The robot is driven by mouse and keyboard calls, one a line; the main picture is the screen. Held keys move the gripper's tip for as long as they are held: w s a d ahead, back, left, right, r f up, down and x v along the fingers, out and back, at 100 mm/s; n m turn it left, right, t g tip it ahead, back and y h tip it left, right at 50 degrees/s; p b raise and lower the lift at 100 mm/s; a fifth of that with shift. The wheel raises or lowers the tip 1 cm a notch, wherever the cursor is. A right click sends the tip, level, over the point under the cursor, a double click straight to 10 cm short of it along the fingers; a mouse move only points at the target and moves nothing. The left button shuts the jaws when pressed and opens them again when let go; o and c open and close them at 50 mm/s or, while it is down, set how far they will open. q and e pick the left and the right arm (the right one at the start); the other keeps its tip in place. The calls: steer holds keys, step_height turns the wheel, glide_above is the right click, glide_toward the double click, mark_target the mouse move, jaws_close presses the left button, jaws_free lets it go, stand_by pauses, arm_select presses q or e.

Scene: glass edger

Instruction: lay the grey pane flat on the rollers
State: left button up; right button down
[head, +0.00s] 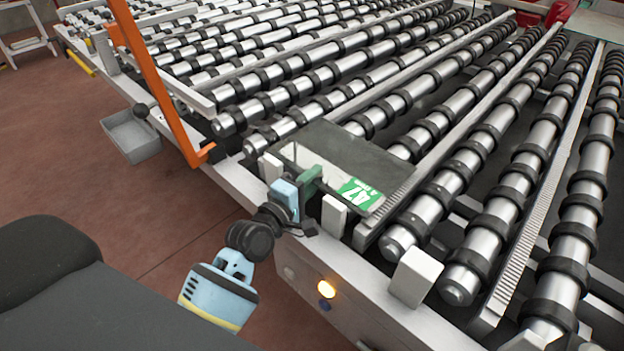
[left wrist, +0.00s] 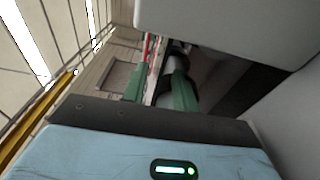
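The grey pane (head: 345,152) is a dark, see-through sheet with a green and white label reading 47. In the head view it looks flat over the front ends of the rollers (head: 385,112), near the machine's front rail. I cannot tell whether its whole underside touches them. My left gripper (head: 311,181) is at the pane's front edge, between two white blocks. Its green fingers (left wrist: 160,92) stand apart in the left wrist view, with no pane clearly visible gripped between them. My right gripper is out of view.
White blocks (head: 334,216) and (head: 416,276) stand along the front rail. An orange post (head: 158,85) rises left of the pane. A grey bin (head: 132,136) hangs at the machine's left front.

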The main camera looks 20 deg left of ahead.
arm_select(q)
steer(key=shift+s+f, duration=0.1)
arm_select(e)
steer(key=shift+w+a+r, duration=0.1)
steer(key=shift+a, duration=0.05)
arm_select(q)
steer(key=shift+p+v, duration=0.65)
steer(key=shift+v, duration=3.65)
steer(key=shift+p+v, duration=0.35)
steer(key=shift+v, duration=0.8)
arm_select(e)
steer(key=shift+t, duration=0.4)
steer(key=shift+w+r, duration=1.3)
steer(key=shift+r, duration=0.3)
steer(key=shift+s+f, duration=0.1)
